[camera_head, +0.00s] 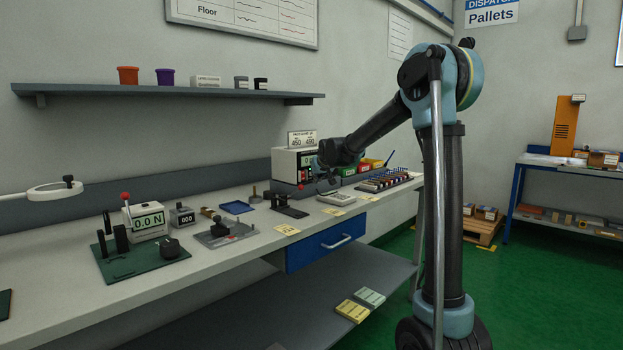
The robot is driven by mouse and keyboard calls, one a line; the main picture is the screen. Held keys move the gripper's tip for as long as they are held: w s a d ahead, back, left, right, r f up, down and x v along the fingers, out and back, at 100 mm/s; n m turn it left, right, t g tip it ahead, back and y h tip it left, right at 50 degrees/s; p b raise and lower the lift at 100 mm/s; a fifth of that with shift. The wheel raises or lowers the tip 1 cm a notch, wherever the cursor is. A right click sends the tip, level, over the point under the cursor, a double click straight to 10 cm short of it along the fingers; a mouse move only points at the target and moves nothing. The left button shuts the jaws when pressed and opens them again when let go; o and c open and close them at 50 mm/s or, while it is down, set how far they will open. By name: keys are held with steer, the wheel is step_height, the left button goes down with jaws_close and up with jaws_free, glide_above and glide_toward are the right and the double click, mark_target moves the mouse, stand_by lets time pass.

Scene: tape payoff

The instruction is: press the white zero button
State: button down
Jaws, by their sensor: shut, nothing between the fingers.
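A white force gauge (148,221) with a green display reading 0.0 N stands on a dark green base plate (140,264) at the left of the bench. I cannot make out a white zero button on it at this size. A small grey counter (182,215) reading 000 stands just right of the gauge. My gripper (326,184) is shut and empty, at the end of my arm over the bench near the white box instrument. It is well right of the gauge and counter and touches neither, and its fingertips show only small and dark.
A red-knobbed lever (125,198) stands at the gauge. A grey fixture (222,234), a blue tray (237,208) and a black stand (286,205) lie between the gauge and my gripper. The white box instrument (287,166) stands behind. A shelf (170,92) overhangs the bench.

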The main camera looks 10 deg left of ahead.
steer(key=shift+s+d, duration=0.2)
steer(key=shift+d, duration=0.05)
steer(key=shift+s+d, duration=0.8)
steer(key=shift+d, duration=0.2)
steer(key=shift+s+d, duration=0.75)
steer(key=shift+d, duration=0.25)
steer(key=shift+m+g+h, duration=0.4)
steer(key=shift+g+h, duration=0.2)
steer(key=s+d, duration=0.2)
steer(key=s, duration=0.1)
steer(key=s+d+f, duration=0.1)
steer(key=s+d, duration=0.5)
steer(key=shift+s+d+f, duration=0.25)
steer(key=shift+f, duration=0.1)
steer(key=s+d+f+m+g+h, duration=0.1)
steer(key=s+d+f, duration=0.5)
steer(key=s, duration=0.7)
steer(key=s+d+f+m+g, duration=0.1)
steer(key=s+d+f+g, duration=0.2)
steer(key=s, duration=1.1)
steer(key=s+d+f+m+g+h, duration=0.1)
steer(key=s+d+f+g, duration=0.1)
steer(key=s+d+f, duration=0.7)
steer(key=s+f, duration=0.2)
steer(key=s, duration=0.3)
steer(key=shift+s+g+h, duration=0.15)
steer(key=shift+g+h, duration=0.15)
